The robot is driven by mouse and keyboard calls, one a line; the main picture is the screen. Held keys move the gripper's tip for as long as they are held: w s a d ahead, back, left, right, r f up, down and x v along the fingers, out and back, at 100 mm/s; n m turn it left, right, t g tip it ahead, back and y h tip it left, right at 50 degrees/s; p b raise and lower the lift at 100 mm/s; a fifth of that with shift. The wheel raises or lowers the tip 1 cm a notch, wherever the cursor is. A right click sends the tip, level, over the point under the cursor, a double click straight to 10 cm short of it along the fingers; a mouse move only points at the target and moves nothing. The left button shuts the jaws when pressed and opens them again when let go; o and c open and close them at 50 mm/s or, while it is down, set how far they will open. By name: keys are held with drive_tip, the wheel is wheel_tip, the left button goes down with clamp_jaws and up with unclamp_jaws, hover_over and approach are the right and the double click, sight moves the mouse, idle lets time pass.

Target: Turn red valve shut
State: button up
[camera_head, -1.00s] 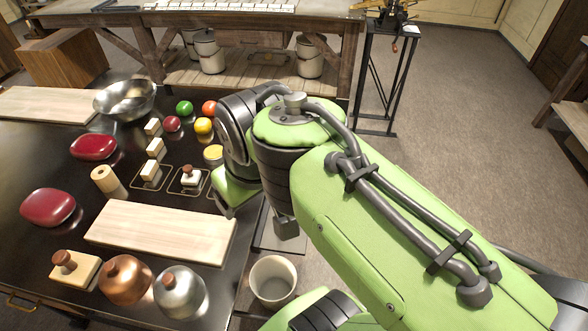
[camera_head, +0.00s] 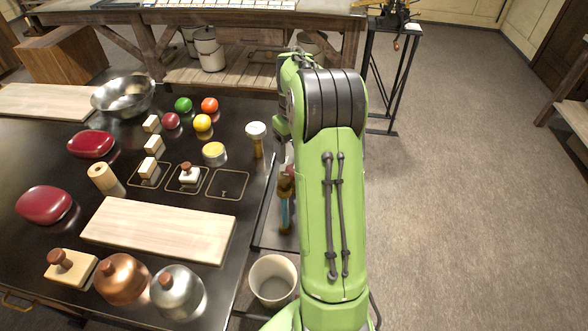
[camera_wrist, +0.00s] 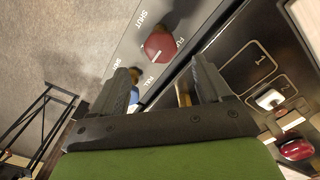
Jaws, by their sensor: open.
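A round red valve knob (camera_wrist: 160,44) sits on a grey panel (camera_wrist: 190,15) in the wrist view, beyond my fingertips and apart from them. A short pale mark shows at its lower edge. Lettering reading SHUT and FULL is printed around it. My gripper (camera_wrist: 166,76) is open, with nothing held between its fingers. A blue part (camera_wrist: 134,97) shows close beside the left finger, partly hidden. In the head view my arm covers most of the valve area. A blue and brass upright part (camera_head: 285,212) shows left of the arm, beside the table edge.
The black table (camera_head: 225,270) left of my arm holds wooden boards, coloured balls, blocks and metal domes. A white-topped brass piece (camera_head: 257,139) stands near its right edge. A pale bucket (camera_head: 273,280) is beside the table. Open floor (camera_head: 460,200) lies to the right.

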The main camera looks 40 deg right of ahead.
wheel_tip(320, 180, down, 7)
drive_tip(key=shift+f+b, duration=0.1)
drive_tip(key=shift+b, duration=0.4)
drive_tip(key=shift+c, duration=0.2)
drive_tip(key=c, duration=1)
